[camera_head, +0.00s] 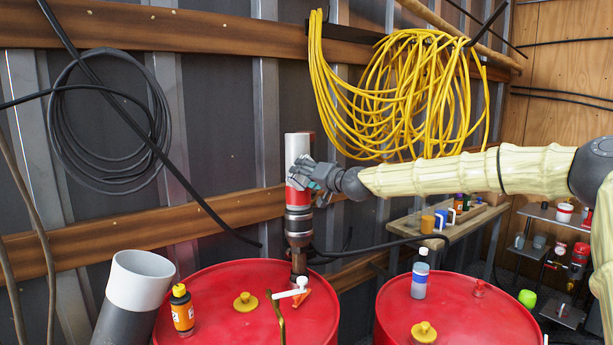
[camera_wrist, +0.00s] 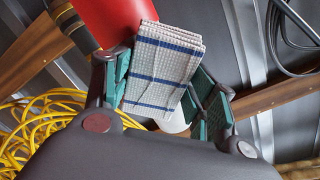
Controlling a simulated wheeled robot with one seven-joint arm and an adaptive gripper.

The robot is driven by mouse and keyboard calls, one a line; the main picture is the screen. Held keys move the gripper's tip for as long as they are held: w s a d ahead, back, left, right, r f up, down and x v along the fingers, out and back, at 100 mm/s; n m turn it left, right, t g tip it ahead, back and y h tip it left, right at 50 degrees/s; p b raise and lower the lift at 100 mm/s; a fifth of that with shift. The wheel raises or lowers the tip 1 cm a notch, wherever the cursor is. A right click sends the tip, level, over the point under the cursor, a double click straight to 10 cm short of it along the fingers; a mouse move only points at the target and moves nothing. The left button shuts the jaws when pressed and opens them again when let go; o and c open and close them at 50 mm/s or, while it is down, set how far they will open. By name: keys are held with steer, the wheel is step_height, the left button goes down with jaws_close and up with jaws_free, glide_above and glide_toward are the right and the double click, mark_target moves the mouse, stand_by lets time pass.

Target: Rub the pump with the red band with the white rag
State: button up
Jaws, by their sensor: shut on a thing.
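The pump with the red band (camera_head: 298,150) stands upright on the left red drum. It has a white top, a red band and a dark lower part. The red band also shows in the wrist view (camera_wrist: 115,18), just beyond the rag. The white rag (camera_wrist: 165,68), folded with blue stripes, sits between the green finger pads of my gripper (camera_wrist: 162,85). My gripper is shut on it. In the head view my gripper (camera_head: 314,178) is at the pump's right side, level with the red band, and hides part of it. I cannot tell whether the rag touches the pump.
The left red drum (camera_head: 220,325) holds an orange-labelled bottle (camera_head: 182,309) and a yellow cap (camera_head: 245,302). A second red drum (camera_head: 460,310) with a grey bottle (camera_head: 420,275) is at right. Yellow cable (camera_head: 400,90) hangs on the wall behind. A white-topped pipe (camera_head: 140,280) leans at left.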

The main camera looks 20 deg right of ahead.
steer(key=shift+w+d+r+b, duration=0.3)
steer(key=shift+d, duration=0.3)
steer(key=shift+w+d+r+b, duration=0.3)
steer(key=shift+d+r, duration=0.05)
steer(key=shift+d, duration=0.25)
steer(key=shift+w+d+r+b, duration=0.3)
steer(key=shift+d, duration=0.3)
steer(key=shift+a, duration=0.15)
steer(key=shift+s+a, duration=0.3)
steer(key=shift+a, duration=0.6)
steer(key=shift+s+a, duration=0.25)
steer(key=shift+a, duration=0.6)
steer(key=shift+w+r, duration=0.15)
steer(key=shift+r, duration=0.9)
steer(key=shift+w+d+f+b, duration=0.15)
steer(key=shift+w+d+b, duration=0.25)
steer(key=shift+d, duration=0.45)
steer(key=shift+w+d+b, duration=0.2)
steer(key=shift+w+d, duration=0.05)
steer(key=shift+d, duration=0.25)
steer(key=shift+w+d+b, duration=0.15)
steer(key=shift+w+d, duration=0.1)
steer(key=shift+d, duration=0.25)
